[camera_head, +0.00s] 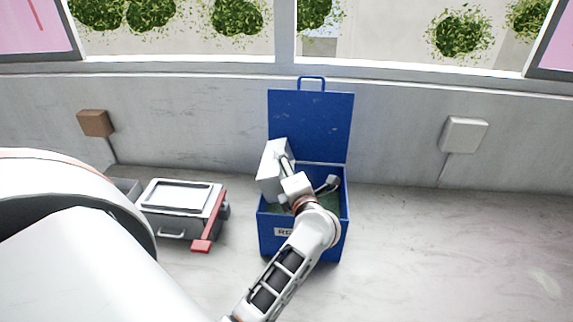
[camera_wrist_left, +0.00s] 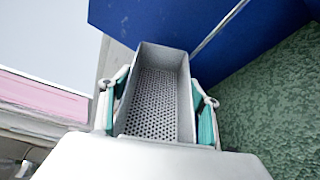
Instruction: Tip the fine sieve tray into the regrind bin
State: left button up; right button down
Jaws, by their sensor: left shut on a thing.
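The blue regrind bin (camera_head: 271,241) stands on the worktop with its lid (camera_head: 310,122) up. Dark green granules (camera_wrist_left: 262,95) lie in it. My left gripper (camera_head: 284,166) is over the bin, shut on the fine sieve tray (camera_head: 271,177). The grey tray is steeply tilted at the bin's left side, beside the raised lid. In the left wrist view the tray (camera_wrist_left: 153,103) sits between the teal finger pads. Its perforated floor shows bare, with no granules seen on it. The near end of the tray is hidden there. My right gripper is not in view.
A grey machine (camera_head: 172,222) with a framed top and a red bar (camera_head: 212,215) stands left of the bin. A grey box (camera_head: 127,187) sits behind it. The worktop right of the bin is clear. A wall with windows stands behind.

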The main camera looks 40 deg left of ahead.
pick_arm(q)
jog(key=s+a, duration=0.1)
jog(key=s+a+n, duration=0.1)
jog(key=a, duration=0.1)
jog(key=a+n+h, duration=0.1)
jog(key=shift+s+a+f, duration=0.3)
jog(key=shift+s, duration=0.1)
jog(key=shift+n, duration=0.3)
jog(key=shift+a, duration=0.1)
jog(key=shift+s+a+f+n+h, duration=0.25)
jog(key=shift+s+a+n+h, duration=0.1)
jog(key=shift+a+n+h, duration=0.15)
jog(key=shift+s+a+f+n+h, duration=0.3)
jog(key=shift+a+n, duration=0.1)
jog(key=shift+n, duration=0.2)
jog(key=a+n+h+b, duration=0.1)
jog(key=n, duration=0.1)
jog(key=s+a+r+n+t+h+b, duration=0.1)
jog(key=s+a+n+h+b, duration=0.1)
jog(key=a+n, duration=0.1)
jog(key=shift+s+r+n+h, duration=0.2)
jog(key=shift+r+n+h, duration=0.05)
jog(key=shift+n+h, duration=0.05)
